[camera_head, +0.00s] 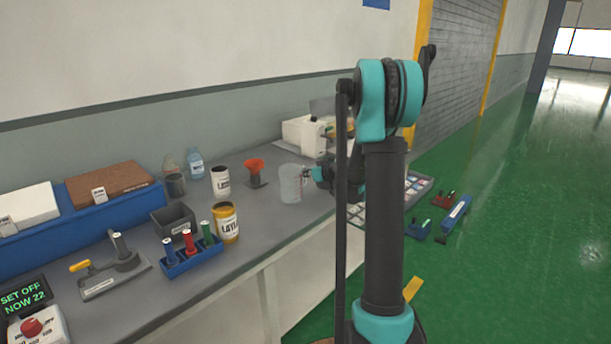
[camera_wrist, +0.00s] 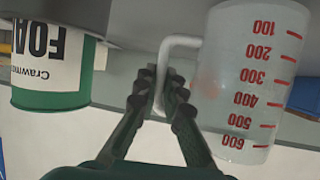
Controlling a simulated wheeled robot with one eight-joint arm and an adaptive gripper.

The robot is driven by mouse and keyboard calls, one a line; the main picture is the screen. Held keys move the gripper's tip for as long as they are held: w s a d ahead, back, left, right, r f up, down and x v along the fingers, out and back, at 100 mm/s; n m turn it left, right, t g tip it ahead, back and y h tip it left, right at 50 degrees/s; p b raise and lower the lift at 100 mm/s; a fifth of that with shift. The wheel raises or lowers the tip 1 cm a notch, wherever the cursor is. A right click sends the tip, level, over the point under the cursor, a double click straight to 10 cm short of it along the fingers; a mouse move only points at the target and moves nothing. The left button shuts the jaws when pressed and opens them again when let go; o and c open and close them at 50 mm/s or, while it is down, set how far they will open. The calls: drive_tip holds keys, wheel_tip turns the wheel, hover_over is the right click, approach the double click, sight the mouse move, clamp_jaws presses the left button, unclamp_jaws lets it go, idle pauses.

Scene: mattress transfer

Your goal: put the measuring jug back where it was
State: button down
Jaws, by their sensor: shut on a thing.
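The measuring jug (camera_head: 291,184), a clear, whitish vessel, looks upright at the right-hand part of the bench. In the wrist view the jug (camera_wrist: 252,85) shows its red scale from 100 to 600, and its white handle faces my gripper. My gripper (camera_head: 311,174) is on the jug's right side in the head view. In the wrist view my gripper (camera_wrist: 162,88) is shut on the handle. I cannot tell whether the jug's base touches the bench.
An orange funnel (camera_head: 255,171) on a stand is left of the jug, with a white can (camera_head: 221,183) beyond. A yellow-labelled can (camera_head: 227,224) stands nearer. A white machine (camera_head: 299,134) is behind. A green-and-white can (camera_wrist: 55,65) shows in the wrist view.

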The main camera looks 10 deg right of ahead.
drive_tip(key=shift+f, duration=0.25)
drive_tip(key=c, duration=1.6)
unclamp_jaws()
drive_tip(key=shift+c, duration=0.2)
drive_tip(key=v, duration=1.2)
drive_tip(key=s+a+f, duration=0.1)
drive_tip(key=s, duration=0.1)
drive_tip(key=s+a+g, duration=0.1)
drive_tip(key=s+a, duration=0.1)
drive_tip(key=s, duration=0.1)
drive_tip(key=s+a+f+g, duration=0.1)
drive_tip(key=s+a, duration=0.1)
drive_tip(key=shift+s+f, duration=0.25)
drive_tip(key=shift+f, duration=0.15)
drive_tip(key=s+f+m+g+h, duration=0.1)
drive_tip(key=s+f, duration=0.3)
drive_tip(key=s, duration=0.5)
drive_tip(key=s+f+m+g+h, duration=0.2)
drive_tip(key=s+f+g+h, duration=0.1)
drive_tip(key=s, duration=0.7)
drive_tip(key=s+f+m+g+h, duration=0.1)
drive_tip(key=s+f, duration=0.4)
drive_tip(key=s, duration=0.4)
drive_tip(key=shift+m+g+h, duration=0.4)
